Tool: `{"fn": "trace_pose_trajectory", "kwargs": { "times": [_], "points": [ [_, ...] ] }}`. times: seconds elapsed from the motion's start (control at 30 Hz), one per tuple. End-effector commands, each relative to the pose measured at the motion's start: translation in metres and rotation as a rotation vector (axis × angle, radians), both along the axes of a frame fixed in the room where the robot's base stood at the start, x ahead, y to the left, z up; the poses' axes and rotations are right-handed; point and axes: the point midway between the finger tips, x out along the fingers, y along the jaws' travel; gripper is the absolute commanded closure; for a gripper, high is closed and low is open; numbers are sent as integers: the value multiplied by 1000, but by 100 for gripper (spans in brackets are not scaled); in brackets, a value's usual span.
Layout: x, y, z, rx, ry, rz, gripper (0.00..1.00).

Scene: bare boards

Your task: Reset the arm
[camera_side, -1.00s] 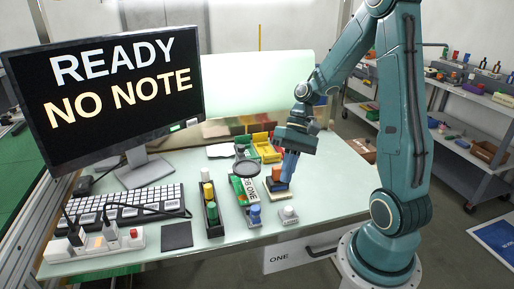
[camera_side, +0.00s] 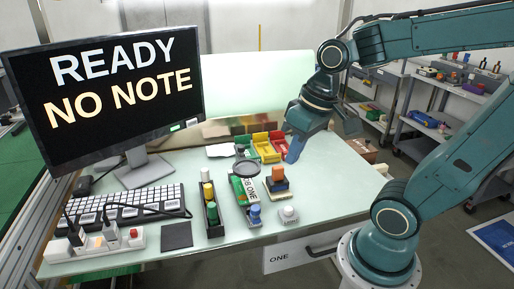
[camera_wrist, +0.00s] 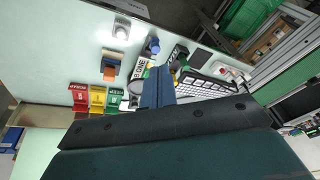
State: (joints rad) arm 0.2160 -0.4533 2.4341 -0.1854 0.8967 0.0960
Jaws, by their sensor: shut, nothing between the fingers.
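My gripper (camera_side: 294,150) is shut and empty. In the side view it hangs in the air over the right part of the table, to the right of the colored bins and above and behind the orange-topped block. In the wrist view its blue fingers (camera_wrist: 158,88) lie together, with the table behind them. The orange-topped block stack (camera_side: 278,182) stands on the table, apart from the fingers. It also shows in the wrist view (camera_wrist: 110,63).
The monitor (camera_side: 110,90) reads "READY NO NOTE". Red (camera_side: 264,147) and yellow (camera_side: 279,142) bins stand at the back. The table's right side is clear.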

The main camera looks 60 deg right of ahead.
Motion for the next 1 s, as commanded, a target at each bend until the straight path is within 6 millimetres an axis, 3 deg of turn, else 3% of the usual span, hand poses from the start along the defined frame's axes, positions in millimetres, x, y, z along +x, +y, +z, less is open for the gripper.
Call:
{"fn": "trace_pose_trajectory", "kwargs": {
  "times": [0.4,1.0],
  "points": [
    [-33,12,29,-104,-198,115,100],
    [-37,12,32,-114,-222,127,100]
  ]
}}
